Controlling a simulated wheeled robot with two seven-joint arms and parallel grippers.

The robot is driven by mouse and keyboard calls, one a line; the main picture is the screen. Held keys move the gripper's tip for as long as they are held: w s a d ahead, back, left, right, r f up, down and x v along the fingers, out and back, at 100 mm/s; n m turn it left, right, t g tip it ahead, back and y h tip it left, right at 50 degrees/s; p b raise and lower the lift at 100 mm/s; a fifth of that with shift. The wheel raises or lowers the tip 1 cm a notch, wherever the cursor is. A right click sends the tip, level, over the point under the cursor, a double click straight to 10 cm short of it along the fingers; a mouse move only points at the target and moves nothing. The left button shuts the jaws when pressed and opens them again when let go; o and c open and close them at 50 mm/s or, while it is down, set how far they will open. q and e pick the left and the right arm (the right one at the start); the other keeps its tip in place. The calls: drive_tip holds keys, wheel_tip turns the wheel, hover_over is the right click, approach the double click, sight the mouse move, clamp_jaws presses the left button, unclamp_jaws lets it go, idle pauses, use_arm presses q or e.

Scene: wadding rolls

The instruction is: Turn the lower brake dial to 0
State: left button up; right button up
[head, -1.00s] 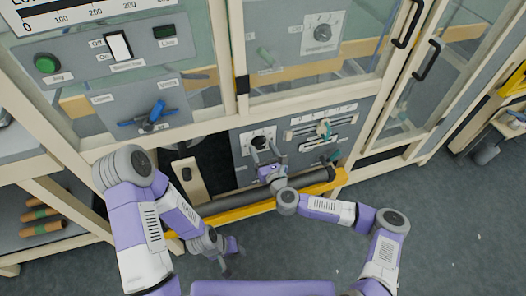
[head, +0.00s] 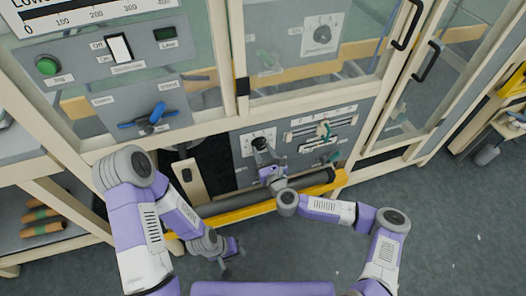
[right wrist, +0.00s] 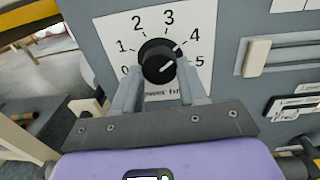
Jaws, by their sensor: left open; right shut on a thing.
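The lower brake dial (head: 259,143) is a round black knob on a white scale plate on the lower grey panel. In the right wrist view the dial (right wrist: 158,61) sits in the middle of a scale from 0 to 5, and its white pointer mark slants up and right, roughly toward 4. My right gripper (head: 264,153) is shut on the knob, with one finger on each side in the wrist view (right wrist: 160,84). The fingers partly cover the plate's lower lettering. My left gripper (head: 230,262) is open and empty, low over the floor.
A similar dial (head: 322,34) sits on the upper panel. A slider panel (head: 322,128) is right of the lower dial. A dark roller (head: 316,180) and yellow bar (head: 250,208) run below it. A blue-handled switch (head: 156,114) is at upper left.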

drive_tip(key=n+p, duration=0.1)
drive_tip(key=n, duration=0.4)
drive_tip(key=shift+r, duration=0.1)
drive_tip(key=n+p, duration=0.1)
drive_tip(key=n, duration=0.3)
drive_tip(key=shift+p, duration=0.3)
drive_tip(key=n+p, duration=0.1)
drive_tip(key=n, duration=0.3)
drive_tip(key=shift+r+n+h, duration=0.1)
drive_tip(key=shift+n+h, duration=0.3)
drive_tip(key=n, duration=0.6)
drive_tip(key=shift+n, duration=0.4)
drive_tip(key=n, duration=0.2)
drive_tip(key=shift+n+h+b, duration=0.3)
drive_tip(key=shift+h+b, duration=0.05)
drive_tip(key=shift+h, duration=0.05)
drive_tip(key=n+b, duration=0.1)
drive_tip(key=n, duration=0.2)
drive_tip(key=shift+a, duration=0.1)
drive_tip(key=shift+n+b, duration=0.8)
drive_tip(key=shift+n, duration=1)
